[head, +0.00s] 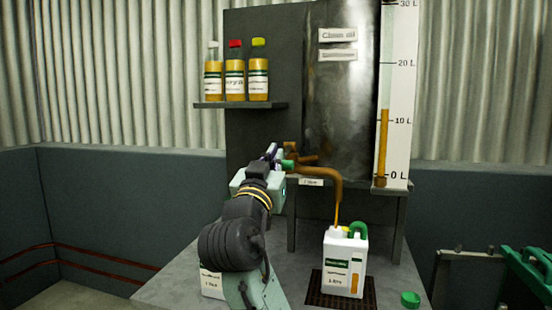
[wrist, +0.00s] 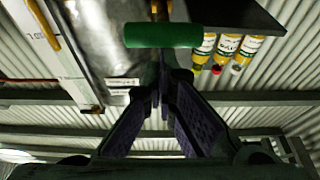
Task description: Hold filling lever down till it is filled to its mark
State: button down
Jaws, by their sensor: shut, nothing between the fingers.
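The filling lever has a green grip (head: 288,164), and its bar crosses the wrist view (wrist: 162,34). My gripper (head: 272,153) is at the lever; in the wrist view its fingers (wrist: 161,78) are together with nothing between them, and the tips meet the bar's edge. Contact pressure cannot be seen. A brown spout (head: 328,174) curves down over a white jug (head: 335,250) with a green handle. A thin amber stream (head: 337,213) runs from the spout to the jug's mouth. An amber strip (head: 355,282) shows low on the jug's front; its mark is too small to read.
The dark tank (head: 340,110) has a sight gauge (head: 383,135) with amber to a little above 10 L. A shelf (head: 240,105) holds three bottles. The jug stands on a dark grate (head: 318,297). A green cap (head: 410,299) lies to its right. Another white container (head: 211,284) is partly hidden behind my arm.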

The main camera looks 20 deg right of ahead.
notch_tip(320, 180, down, 3)
jog(key=shift+r+b, duration=0.15)
jog(key=shift+b, duration=0.6)
jog(key=shift+w+d, duration=0.1)
jog(key=shift+d, duration=0.05)
dwell(3.4)
